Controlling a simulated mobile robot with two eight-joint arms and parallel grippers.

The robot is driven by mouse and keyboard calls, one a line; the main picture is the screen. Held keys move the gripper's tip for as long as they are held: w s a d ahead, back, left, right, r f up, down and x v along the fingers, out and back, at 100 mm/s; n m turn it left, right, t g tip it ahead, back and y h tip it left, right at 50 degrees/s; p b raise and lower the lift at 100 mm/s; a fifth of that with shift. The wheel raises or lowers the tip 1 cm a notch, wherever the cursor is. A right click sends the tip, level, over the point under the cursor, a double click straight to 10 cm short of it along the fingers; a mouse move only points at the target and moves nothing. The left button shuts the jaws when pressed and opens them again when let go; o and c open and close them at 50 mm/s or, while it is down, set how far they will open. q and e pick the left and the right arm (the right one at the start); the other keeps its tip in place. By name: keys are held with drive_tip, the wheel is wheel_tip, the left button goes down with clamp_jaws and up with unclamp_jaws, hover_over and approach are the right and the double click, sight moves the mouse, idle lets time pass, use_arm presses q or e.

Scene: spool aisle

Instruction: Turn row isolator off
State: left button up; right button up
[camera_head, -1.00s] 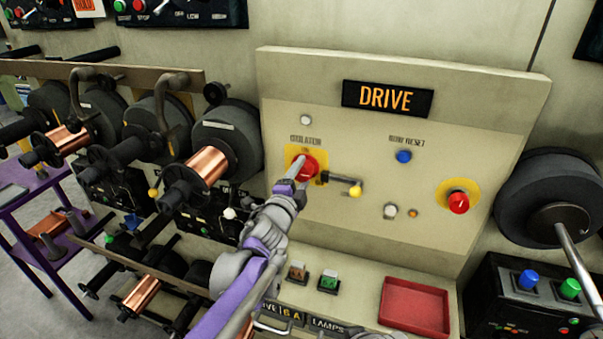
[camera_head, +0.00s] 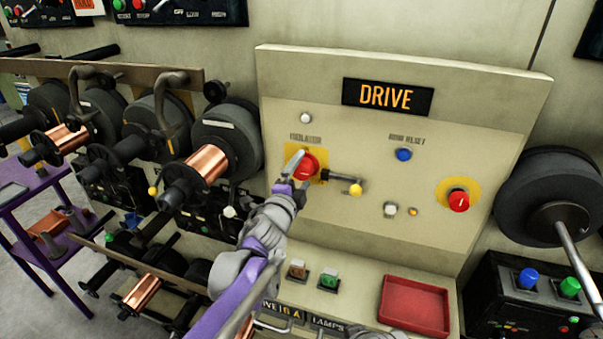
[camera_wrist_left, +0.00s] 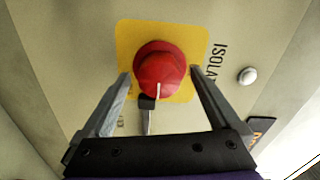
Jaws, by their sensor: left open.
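The row isolator is a red round knob (camera_head: 307,167) on a yellow plate, under the label ISOLATOR on the beige DRIVE panel (camera_head: 480,110). The knob also shows in the left wrist view (camera_wrist_left: 160,68), with a white mark at its lower edge. A dark lever with a yellow ball end (camera_head: 355,189) sticks out to the right of the knob. My left gripper (camera_head: 297,170) is at the knob; in the left wrist view its open fingers (camera_wrist_left: 160,80) stand on either side of it, with gaps showing. My right gripper is not in view.
A blue row reset button (camera_head: 404,155) and another red knob on yellow (camera_head: 459,201) sit to the right. A red tray (camera_head: 414,306) lies on the ledge below. Copper wire spools (camera_head: 206,162) crowd the left, and a dark reel (camera_head: 553,200) stands at the right.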

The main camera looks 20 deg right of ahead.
use_arm(q)
drive_tip(key=b+v, duration=0.1)
drive_tip(key=v, duration=0.9)
drive_tip(key=shift+s+b, duration=0.25)
drive_tip(key=shift+b, duration=0.1)
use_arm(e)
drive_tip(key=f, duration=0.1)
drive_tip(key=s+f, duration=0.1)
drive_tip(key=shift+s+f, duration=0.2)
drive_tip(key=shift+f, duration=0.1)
use_arm(q)
drive_tip(key=shift+a, duration=0.15)
